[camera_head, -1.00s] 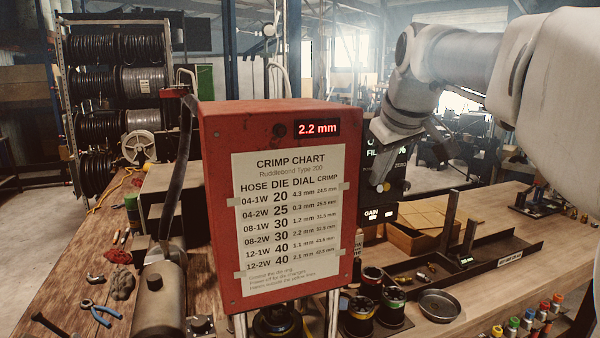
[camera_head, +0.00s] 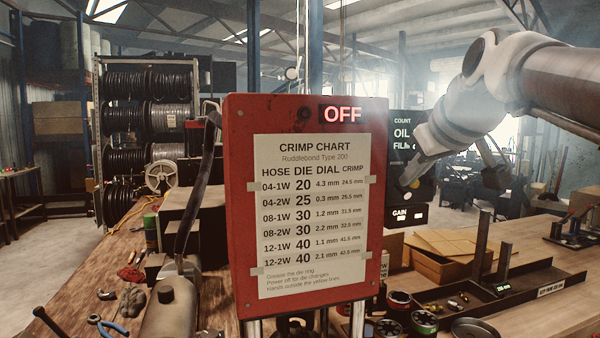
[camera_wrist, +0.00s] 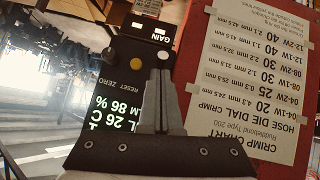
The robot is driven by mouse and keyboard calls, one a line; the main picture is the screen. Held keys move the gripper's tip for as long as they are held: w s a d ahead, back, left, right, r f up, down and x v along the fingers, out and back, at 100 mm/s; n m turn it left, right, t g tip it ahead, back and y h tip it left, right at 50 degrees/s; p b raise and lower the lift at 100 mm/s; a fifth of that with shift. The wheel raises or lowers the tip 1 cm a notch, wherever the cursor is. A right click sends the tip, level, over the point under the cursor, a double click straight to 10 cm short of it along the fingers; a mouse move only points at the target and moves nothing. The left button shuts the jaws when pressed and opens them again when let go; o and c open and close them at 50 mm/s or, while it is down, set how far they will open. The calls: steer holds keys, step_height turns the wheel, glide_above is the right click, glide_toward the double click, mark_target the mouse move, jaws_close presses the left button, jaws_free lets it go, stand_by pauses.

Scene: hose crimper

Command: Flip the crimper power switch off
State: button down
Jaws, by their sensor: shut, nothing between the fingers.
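The crimper is a red box (camera_head: 239,215) in the middle of the head view, with a crimp chart (camera_head: 310,215) taped to its front. Its display (camera_head: 342,115) reads OFF in lit letters. A small dark round part (camera_head: 305,114) sits left of the display. I cannot make out a power switch. My gripper (camera_head: 404,183) is shut and empty, just right of the red box and in front of a black panel (camera_head: 404,130). In the wrist view my shut fingers (camera_wrist: 163,62) lie over the edge between that panel (camera_wrist: 121,78) and the red box (camera_wrist: 195,62).
The panel has a yellow button (camera_wrist: 136,50) and a pale button (camera_wrist: 109,55) close to my fingertips. A dark lever (camera_head: 197,185) stands left of the crimper.

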steer(key=shift+r, duration=0.15)
steer(key=shift+r+p, duration=0.7)
